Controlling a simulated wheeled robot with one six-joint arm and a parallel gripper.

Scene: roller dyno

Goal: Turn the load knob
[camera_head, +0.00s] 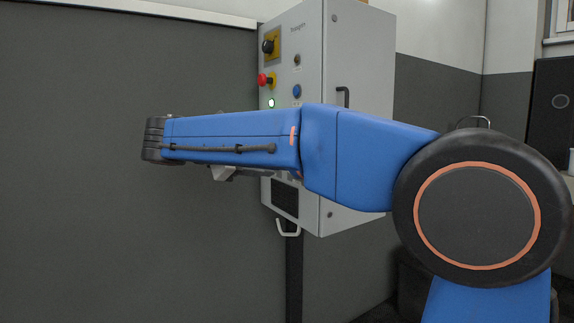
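A grey control cabinet (365,60) stands ahead on a post. Its narrow front panel carries a black rotary knob (268,46) on a yellow plate, a small dark knob or button (297,60) and a blue round control (297,91). I cannot read the labels, so I cannot tell which one is the load knob. My blue arm crosses in front of the cabinet and hides the panel's middle. A small grey part shows under the arm, but I cannot make out my gripper or its fingers.
A red mushroom button (266,80) and a lit green-white lamp (271,103) sit on the panel's left side. A dark handle (343,97) is on the cabinet's side. A pale hook (289,228) hangs below. The grey wall (80,230) at left is bare.

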